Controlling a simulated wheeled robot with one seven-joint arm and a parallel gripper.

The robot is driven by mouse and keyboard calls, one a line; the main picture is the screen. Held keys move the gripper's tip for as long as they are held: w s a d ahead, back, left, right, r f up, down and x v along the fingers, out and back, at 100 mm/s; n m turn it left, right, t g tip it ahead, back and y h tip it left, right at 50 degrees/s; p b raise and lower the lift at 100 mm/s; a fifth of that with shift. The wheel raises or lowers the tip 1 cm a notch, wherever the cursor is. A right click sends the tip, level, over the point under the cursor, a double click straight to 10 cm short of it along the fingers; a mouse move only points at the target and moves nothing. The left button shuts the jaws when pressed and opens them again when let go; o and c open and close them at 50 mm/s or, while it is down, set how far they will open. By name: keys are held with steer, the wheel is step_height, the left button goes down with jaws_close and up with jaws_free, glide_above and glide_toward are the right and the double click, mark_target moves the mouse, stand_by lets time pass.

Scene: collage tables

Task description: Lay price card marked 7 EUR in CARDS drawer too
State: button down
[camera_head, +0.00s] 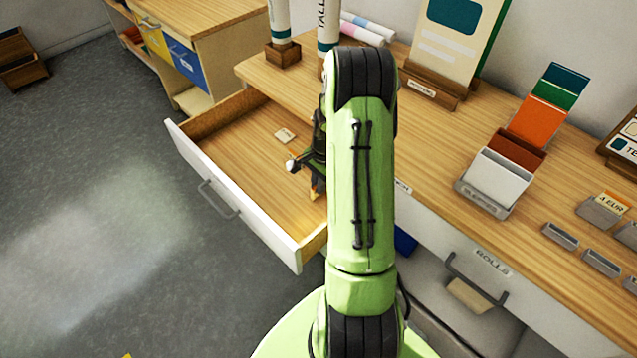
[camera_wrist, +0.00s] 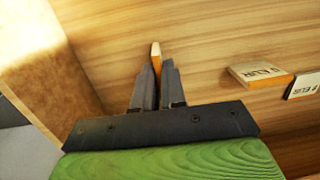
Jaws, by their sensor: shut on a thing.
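My gripper (camera_wrist: 157,72) is shut on a thin price card (camera_wrist: 156,55), seen edge-on with a pale face and orange edge; its marking cannot be read. The open drawer (camera_head: 222,160) has a white front and a wooden floor. In the head view my gripper (camera_head: 310,165) is over the drawer's right part, mostly hidden by my green arm.
The drawer's side wall (camera_wrist: 35,60) is close on the left in the wrist view. On the tabletop are a colour card rack (camera_head: 500,175), a framed sign (camera_head: 455,50) and a 4 EUR card (camera_head: 612,203). The drawer's left part is clear.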

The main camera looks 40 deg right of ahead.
steer(key=c, duration=1.2)
jaws_free()
steer(key=shift+r, duration=0.1)
